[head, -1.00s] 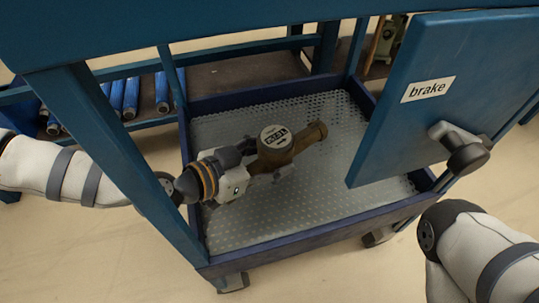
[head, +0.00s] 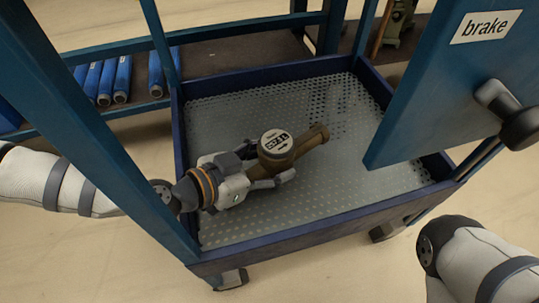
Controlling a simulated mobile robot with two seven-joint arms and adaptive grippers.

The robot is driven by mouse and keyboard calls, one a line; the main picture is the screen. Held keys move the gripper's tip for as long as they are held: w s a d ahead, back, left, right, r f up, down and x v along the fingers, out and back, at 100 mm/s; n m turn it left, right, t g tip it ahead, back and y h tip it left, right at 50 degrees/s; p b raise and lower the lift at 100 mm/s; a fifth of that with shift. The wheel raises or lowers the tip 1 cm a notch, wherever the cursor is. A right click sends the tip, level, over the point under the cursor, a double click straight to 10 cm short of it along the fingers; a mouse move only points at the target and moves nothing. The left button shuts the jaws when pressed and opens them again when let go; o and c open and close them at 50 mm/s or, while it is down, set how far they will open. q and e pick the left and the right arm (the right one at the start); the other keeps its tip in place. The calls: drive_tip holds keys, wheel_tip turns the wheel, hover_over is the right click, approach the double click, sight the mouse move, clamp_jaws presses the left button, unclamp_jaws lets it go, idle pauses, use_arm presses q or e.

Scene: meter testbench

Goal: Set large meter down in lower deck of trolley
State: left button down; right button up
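The large meter (head: 277,144), a brown metal body with a round white dial face, is in the lower deck (head: 330,205) of the blue trolley. It lies left of the deck's middle, its dial up and one pipe end pointing to the upper right. My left gripper (head: 266,164) reaches in from the left past the trolley post, its fingers on both sides of the meter's near end. It appears shut on the meter. Whether the meter's underside touches the perforated deck floor is hidden. My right gripper is not in view; only part of that arm shows at lower right.
A blue panel marked "brake" (head: 455,80) with a dark knob (head: 519,127) overhangs the deck's right side. A blue post (head: 95,130) stands close to my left arm. Blue cylinders (head: 122,78) lie on a shelf behind. The deck's right and front areas are clear.

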use_arm(q)
drive_tip(key=shift+f+b, duration=0.4)
drive_tip(key=shift+f, duration=0.05)
idle(0.5)
